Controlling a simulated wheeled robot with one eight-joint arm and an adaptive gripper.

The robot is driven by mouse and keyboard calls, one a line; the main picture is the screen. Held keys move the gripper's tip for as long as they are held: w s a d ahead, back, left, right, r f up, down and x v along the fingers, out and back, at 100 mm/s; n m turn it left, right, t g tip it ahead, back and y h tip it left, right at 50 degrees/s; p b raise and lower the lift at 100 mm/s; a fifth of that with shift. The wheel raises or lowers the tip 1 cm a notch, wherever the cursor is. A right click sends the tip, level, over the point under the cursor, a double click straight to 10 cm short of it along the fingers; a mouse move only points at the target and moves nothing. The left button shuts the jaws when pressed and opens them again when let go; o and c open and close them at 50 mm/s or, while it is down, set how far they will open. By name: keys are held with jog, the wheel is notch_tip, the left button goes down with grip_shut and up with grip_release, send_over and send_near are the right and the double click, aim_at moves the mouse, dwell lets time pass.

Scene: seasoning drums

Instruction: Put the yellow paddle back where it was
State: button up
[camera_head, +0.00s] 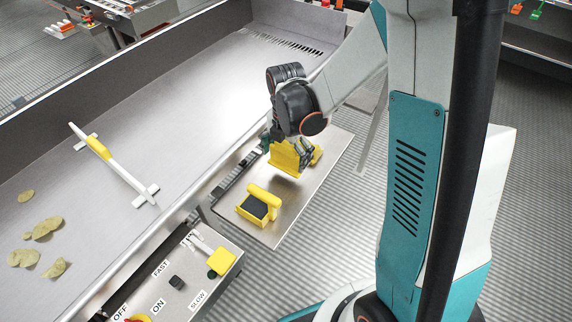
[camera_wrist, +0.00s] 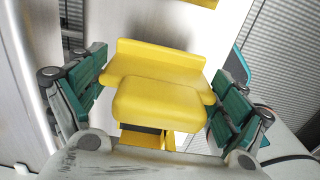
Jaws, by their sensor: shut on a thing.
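My gripper (camera_head: 291,147) is shut on the yellow paddle (camera_head: 285,159), over the far half of a small metal side shelf (camera_head: 325,162). In the wrist view the paddle (camera_wrist: 160,100) sits between the green finger pads of my gripper (camera_wrist: 158,108), with its broad yellow plate across the view. I cannot tell whether the paddle touches the shelf. A second yellow piece with a dark pad (camera_head: 258,205) stands on the near part of the shelf, apart from the gripper. The fingers hide part of the held paddle in the head view.
A long metal trough (camera_head: 190,90) runs along the left. On it lie a white rod with a yellow grip (camera_head: 100,148) and several yellowish chips (camera_head: 45,228). A control box (camera_head: 190,285) with a yellow lever (camera_head: 221,261) stands near the shelf. Bare shelf lies between the yellow pieces.

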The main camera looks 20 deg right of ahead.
aim_at(286, 164)
jog(key=shift+f+b, duration=0.6)
jog(key=shift+f, duration=1.25)
jog(key=shift+f, duration=0.1)
jog(key=o, duration=1)
jog(key=shift+o, duration=0.2)
